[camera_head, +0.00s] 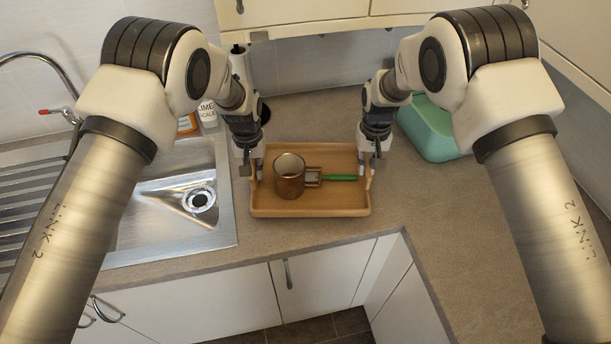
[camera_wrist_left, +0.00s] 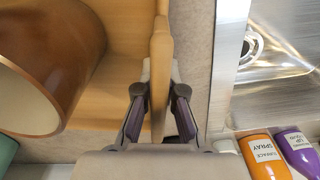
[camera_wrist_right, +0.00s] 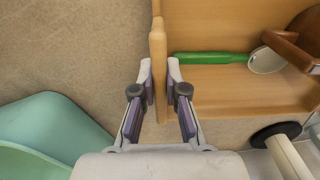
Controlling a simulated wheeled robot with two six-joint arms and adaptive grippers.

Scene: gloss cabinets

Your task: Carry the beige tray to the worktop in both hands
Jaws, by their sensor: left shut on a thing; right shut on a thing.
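The beige tray (camera_head: 310,210) is level over the worktop (camera_head: 300,235), between the sink and the corner. I cannot tell whether it touches the worktop. My right gripper (camera_head: 368,170) is shut on the right wall, seen in the right wrist view (camera_wrist_right: 157,45).
A steel sink (camera_head: 170,240) with a tap lies left of the tray. A teal container (camera_head: 430,130) stands to the right at the back. Bottles (camera_head: 207,113) stand behind the sink. The worktop at the right (camera_head: 460,230) is clear. Wall cabinets (camera_head: 290,12) hang above.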

